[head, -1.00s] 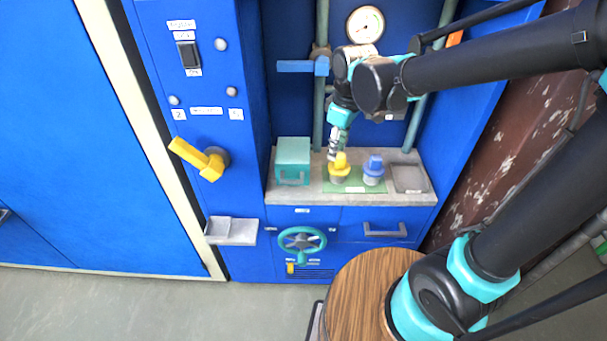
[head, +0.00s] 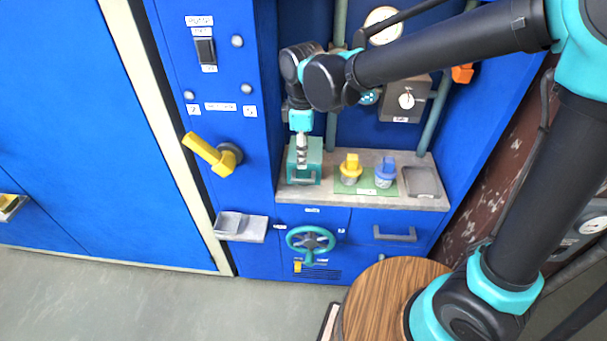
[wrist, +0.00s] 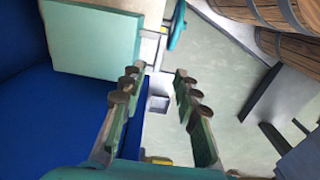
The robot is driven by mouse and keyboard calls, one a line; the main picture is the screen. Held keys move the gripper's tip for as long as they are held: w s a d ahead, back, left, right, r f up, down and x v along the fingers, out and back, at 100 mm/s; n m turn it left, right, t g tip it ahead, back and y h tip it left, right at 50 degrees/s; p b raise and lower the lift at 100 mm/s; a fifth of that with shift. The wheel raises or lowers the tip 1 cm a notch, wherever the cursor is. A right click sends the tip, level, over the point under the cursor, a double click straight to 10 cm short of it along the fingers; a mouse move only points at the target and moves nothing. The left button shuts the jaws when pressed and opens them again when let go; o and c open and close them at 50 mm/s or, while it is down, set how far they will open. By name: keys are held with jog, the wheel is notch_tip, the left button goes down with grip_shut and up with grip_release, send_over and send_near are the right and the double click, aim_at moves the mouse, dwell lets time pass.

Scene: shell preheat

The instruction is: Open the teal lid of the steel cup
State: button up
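A teal box-shaped piece (head: 314,158) with a grey bar handle (head: 303,181) stands at the left end of the counter in the head view. Its teal face (wrist: 90,40) fills the upper left of the wrist view. I cannot tell whether this is the teal lid, and no steel cup with a teal lid shows clearly. My gripper (head: 302,160) points down in front of or over the teal piece, partly hiding it. In the wrist view my gripper (wrist: 157,88) has its fingers spread with nothing between them.
On the grey counter (head: 428,203), a yellow-topped cup (head: 350,167) and a blue-topped cup (head: 385,173) stand on a green mat (head: 366,190). A teal handwheel (head: 310,240) is below. A yellow lever (head: 210,153) sticks out at left. A blue wall (wrist: 70,110) is close in the wrist view.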

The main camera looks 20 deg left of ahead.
aim_at(303, 180)
notch_tip(303, 180, down, 8)
jog(key=shift+r, duration=0.1)
jog(key=shift+c, duration=0.6)
grip_shut()
